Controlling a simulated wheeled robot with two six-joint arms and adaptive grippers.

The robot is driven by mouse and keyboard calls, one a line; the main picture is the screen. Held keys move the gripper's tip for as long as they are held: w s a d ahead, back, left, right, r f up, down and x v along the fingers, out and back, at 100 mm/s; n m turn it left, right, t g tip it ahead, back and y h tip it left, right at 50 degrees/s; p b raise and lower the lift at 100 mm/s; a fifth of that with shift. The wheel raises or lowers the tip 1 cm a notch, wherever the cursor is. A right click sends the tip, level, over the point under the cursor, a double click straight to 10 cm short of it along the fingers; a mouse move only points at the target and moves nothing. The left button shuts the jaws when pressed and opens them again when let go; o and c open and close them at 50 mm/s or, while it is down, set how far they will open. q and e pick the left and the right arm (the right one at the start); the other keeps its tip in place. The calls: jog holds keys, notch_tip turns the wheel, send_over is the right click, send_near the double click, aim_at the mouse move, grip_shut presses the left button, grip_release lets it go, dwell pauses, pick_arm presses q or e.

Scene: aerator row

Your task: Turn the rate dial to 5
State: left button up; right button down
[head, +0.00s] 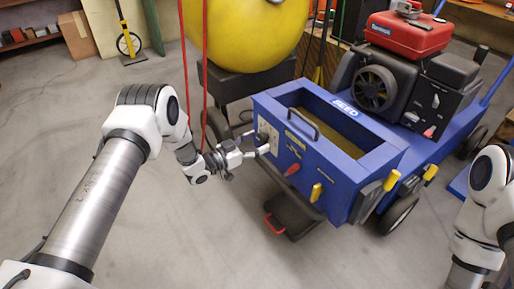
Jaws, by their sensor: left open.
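A blue aerator with a seed box (330,185) stands right of centre, marked "SEED" on its rim. A pale plate (267,134) sits at the left end of the box's front panel; the rate dial is probably there, but it is too small and too covered by my gripper to read. My left gripper (262,144) is open at this plate, with its fingers pointing right toward it. I cannot tell if they touch. My right arm shows at the right edge; its gripper is out of view.
A yellow drum (245,35) stands behind, with red upright bars (205,70) close to my left arm. Open floor lies in front.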

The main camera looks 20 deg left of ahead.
pick_arm(q)
jog(key=shift+w+d+r, duration=0.1)
jog(key=shift+w, duration=0.05)
jog(key=c, duration=1.2)
jog(key=shift+o, duration=0.2)
